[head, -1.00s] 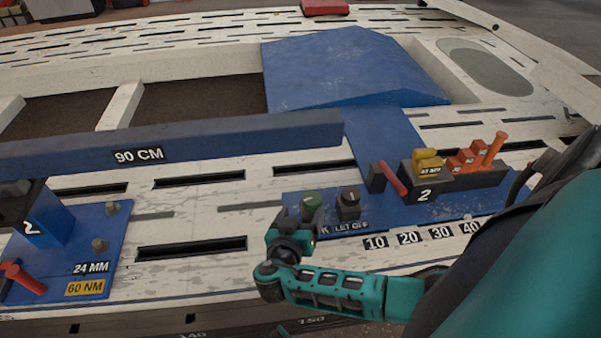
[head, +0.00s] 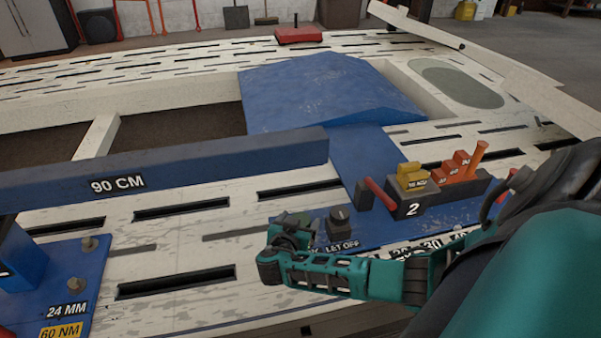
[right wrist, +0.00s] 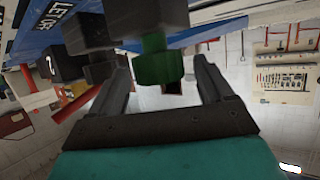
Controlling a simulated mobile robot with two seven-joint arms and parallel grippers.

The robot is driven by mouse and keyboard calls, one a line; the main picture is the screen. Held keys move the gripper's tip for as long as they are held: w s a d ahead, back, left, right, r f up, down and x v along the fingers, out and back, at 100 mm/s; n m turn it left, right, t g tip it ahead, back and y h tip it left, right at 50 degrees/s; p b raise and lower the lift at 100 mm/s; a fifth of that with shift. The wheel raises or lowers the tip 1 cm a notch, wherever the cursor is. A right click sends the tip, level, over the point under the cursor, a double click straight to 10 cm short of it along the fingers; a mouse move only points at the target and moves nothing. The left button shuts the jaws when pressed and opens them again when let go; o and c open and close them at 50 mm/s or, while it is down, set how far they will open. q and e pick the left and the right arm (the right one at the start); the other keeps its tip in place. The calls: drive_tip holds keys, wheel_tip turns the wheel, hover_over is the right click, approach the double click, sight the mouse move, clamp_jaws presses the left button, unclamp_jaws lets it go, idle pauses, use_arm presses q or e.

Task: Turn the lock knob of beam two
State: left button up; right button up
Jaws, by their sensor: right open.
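The lock knob is green. In the right wrist view the green knob (right wrist: 158,60) hangs between the fingers. A black LET OFF knob (head: 340,222) stands just to the right in the head view. It also shows in the right wrist view (right wrist: 98,64), close beside the left finger. The blue beam (head: 180,167) marked 90 CM lies behind. My left gripper is not in view.
A dark block marked 2 (head: 413,206) stands right of the knobs, with yellow pieces (head: 411,178), orange steps (head: 452,167) and a red lever (head: 379,193). A blue plate (head: 55,270) with bolts is at left. Slotted white bench top (head: 180,240) lies open between.

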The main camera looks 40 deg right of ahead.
drive_tip(key=shift+x, duration=0.75)
drive_tip(key=shift+c, duration=0.4)
drive_tip(key=c, duration=0.9)
